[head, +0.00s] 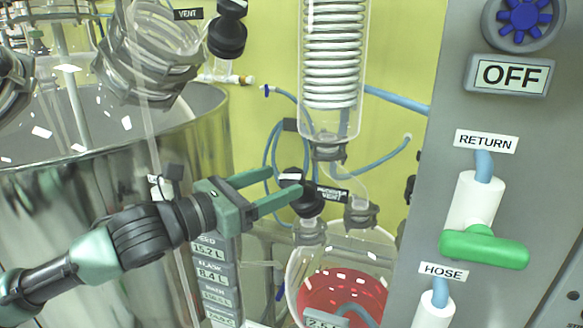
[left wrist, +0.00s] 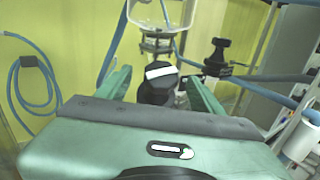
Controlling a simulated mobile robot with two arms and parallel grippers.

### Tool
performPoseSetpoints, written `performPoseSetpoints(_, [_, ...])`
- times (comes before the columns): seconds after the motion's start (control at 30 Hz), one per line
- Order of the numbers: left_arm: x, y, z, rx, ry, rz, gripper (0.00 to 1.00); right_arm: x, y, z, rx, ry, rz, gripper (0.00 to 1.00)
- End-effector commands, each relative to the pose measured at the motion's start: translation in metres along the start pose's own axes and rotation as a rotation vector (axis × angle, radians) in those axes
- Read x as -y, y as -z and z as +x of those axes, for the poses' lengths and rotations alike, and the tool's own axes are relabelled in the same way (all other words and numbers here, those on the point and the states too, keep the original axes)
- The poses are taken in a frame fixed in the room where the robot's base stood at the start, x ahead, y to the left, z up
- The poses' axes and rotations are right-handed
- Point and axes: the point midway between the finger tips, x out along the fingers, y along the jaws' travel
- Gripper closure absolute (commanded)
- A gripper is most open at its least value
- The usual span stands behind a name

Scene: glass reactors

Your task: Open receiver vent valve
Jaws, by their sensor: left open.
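The receiver vent valve (head: 306,200) is a black knob on top of the round glass receiver flask (head: 300,262), next to a black label reading VENT. In the left wrist view the black knob (left wrist: 158,85) has a white bar across its top. My left gripper (head: 272,190) is open, with its green fingers pointing at the knob. In the left wrist view the knob shows between the two fingers (left wrist: 160,88); I cannot tell whether they touch it. The flask holds red liquid. My right gripper is not in view.
A coiled glass condenser (head: 332,60) hangs above the flask. A grey panel (head: 440,130) on the right carries an OFF display and a green-handled RETURN valve (head: 484,248). A large steel vessel (head: 80,190) stands at left. Blue hoses (head: 395,98) run around the knob.

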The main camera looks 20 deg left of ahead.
Motion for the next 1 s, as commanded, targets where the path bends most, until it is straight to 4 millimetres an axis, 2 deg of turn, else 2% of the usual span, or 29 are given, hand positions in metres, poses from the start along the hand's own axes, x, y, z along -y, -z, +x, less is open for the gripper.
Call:
performPoseSetpoints(0.1, [0.003, -0.004, 0.016, 0.001, 0.006, -0.005, 0.33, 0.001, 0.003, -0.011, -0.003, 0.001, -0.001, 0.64])
performPoseSetpoints(0.3, [0.001, -0.001, 0.034, 0.0, 0.003, -0.003, 0.33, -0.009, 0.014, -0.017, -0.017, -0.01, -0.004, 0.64])
performPoseSetpoints(0.7, [0.002, 0.001, 0.039, -0.002, 0.003, 0.001, 0.33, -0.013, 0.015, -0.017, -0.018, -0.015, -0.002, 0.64])
performPoseSetpoints(0.9, [0.002, 0.001, 0.039, -0.002, 0.003, 0.001, 0.89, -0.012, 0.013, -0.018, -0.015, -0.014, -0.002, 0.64])
performPoseSetpoints(0.93, [0.002, 0.001, 0.039, -0.002, 0.003, 0.001, 0.96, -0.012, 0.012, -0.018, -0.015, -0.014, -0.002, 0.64])
performPoseSetpoints(1.0, [0.002, 0.001, 0.039, -0.002, 0.002, 0.001, 0.96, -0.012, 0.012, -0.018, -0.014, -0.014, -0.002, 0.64])
